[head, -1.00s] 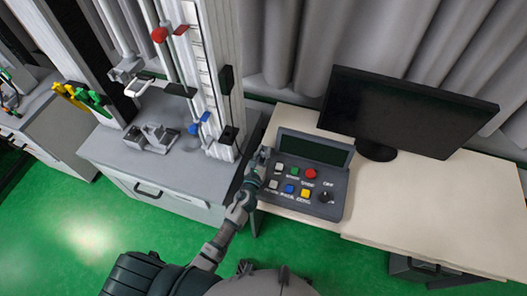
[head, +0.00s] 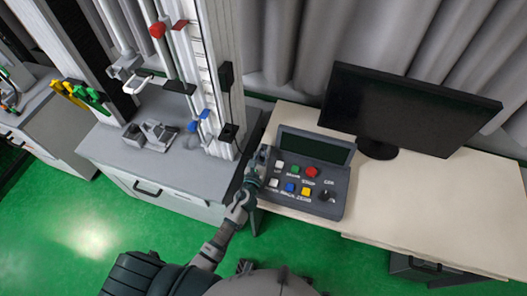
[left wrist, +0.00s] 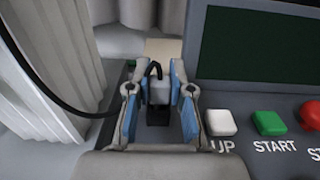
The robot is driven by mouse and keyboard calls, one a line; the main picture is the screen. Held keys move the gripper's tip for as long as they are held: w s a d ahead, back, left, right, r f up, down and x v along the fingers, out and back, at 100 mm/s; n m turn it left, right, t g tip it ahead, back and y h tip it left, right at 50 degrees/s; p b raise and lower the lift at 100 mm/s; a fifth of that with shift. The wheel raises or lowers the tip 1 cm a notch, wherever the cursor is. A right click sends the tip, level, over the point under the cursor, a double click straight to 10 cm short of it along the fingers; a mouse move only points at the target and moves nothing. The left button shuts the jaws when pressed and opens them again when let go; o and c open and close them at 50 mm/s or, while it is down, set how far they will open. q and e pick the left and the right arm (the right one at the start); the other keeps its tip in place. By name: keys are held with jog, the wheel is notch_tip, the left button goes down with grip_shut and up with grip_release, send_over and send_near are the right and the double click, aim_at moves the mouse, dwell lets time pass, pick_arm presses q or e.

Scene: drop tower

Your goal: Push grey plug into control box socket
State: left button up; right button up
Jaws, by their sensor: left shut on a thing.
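My left gripper (left wrist: 159,100) is shut on the grey plug (left wrist: 159,90), which sits between the blue-lined fingers in the left wrist view. A black cable loops from the plug's top and runs off to the left. A dark block shows directly under the plug; I cannot tell whether the plug is seated in a socket there. The control box (head: 312,176) stands on the beige desk, with coloured buttons, a knob and a dark screen. In the head view the left gripper (head: 262,156) is at the box's left side, where the plug is too small to make out. My right gripper is not in view.
A black monitor (head: 410,108) stands behind the box on the beige desk (head: 440,200). The drop tower (head: 212,75) rises from the grey cabinet (head: 105,148) to the left. Grey curtains hang behind. The desk's right part is clear.

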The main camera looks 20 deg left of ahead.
pick_arm(q)
jog(key=shift+f, duration=0.1)
jog(key=o, duration=0.9)
jog(key=shift+o, duration=0.2)
jog(key=shift+s, duration=0.1)
jog(key=s, duration=1.1)
jog(key=shift+s+a, duration=0.1)
jog(key=shift+s, duration=0.25)
jog(key=shift+a, duration=0.1)
